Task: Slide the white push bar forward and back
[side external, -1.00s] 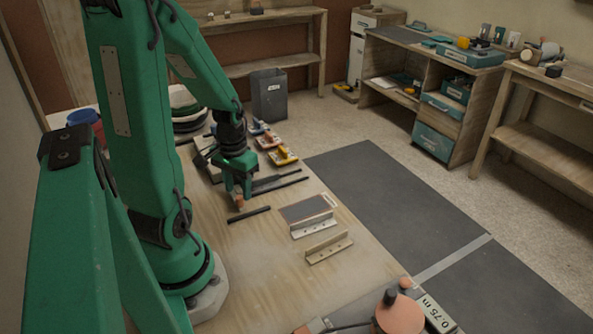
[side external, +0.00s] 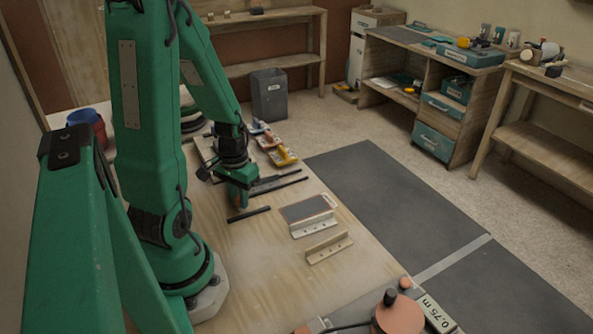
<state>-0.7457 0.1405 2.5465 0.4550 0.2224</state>
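A pale, whitish L-shaped bar (side external: 313,229) lies on the wooden table, along the front edge of a flat dark plate (side external: 302,208). A second, beige angle bar (side external: 329,248) with holes lies just in front of it, apart from it. I cannot tell for sure which of the two is the push bar. My gripper (side external: 239,204) points down at the table, left of the plate and clear of both bars. It is small and seen from the side, so I cannot tell whether its fingers are open or shut.
A short black strip (side external: 249,214) lies by my gripper, with longer dark strips (side external: 279,184) behind it. Several colored tools (side external: 281,157) lie at the table's back edge. An orange-topped device (side external: 399,312) stands at the front. The table's left front (side external: 260,265) is clear.

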